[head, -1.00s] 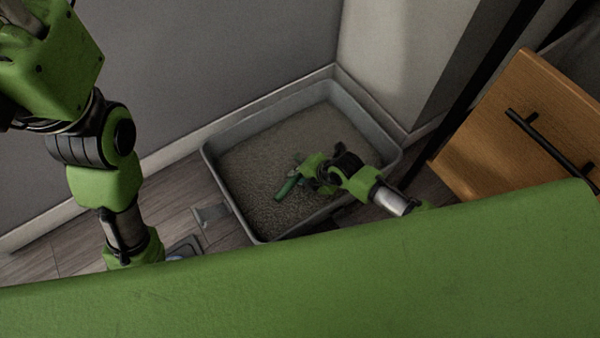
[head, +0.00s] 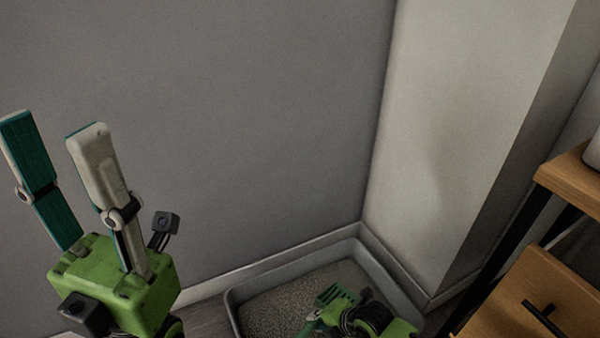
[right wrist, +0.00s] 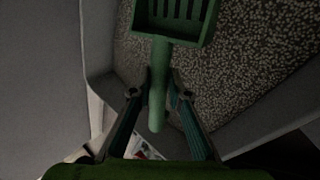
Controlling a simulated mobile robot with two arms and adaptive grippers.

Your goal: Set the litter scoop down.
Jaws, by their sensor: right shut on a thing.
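The green slotted litter scoop (head: 338,297) is over the grey litter box at the bottom of the head view. In the right wrist view the scoop (right wrist: 175,38) points away from me, handle toward me, with litter behind it. My right gripper (right wrist: 161,78) is shut on its handle. The right gripper is partly cut off and hidden by its own arm in the head view. I cannot tell whether the scoop touches the litter. My left gripper (head: 50,122) is raised at the left, fingers up and apart, empty.
The litter box (head: 388,277) sits in the corner against grey walls (head: 250,120), holding grainy litter (head: 270,312). A wooden drawer unit (head: 535,300) with black frame and handle stands at the right. A papery, patterned thing shows low in the right wrist view.

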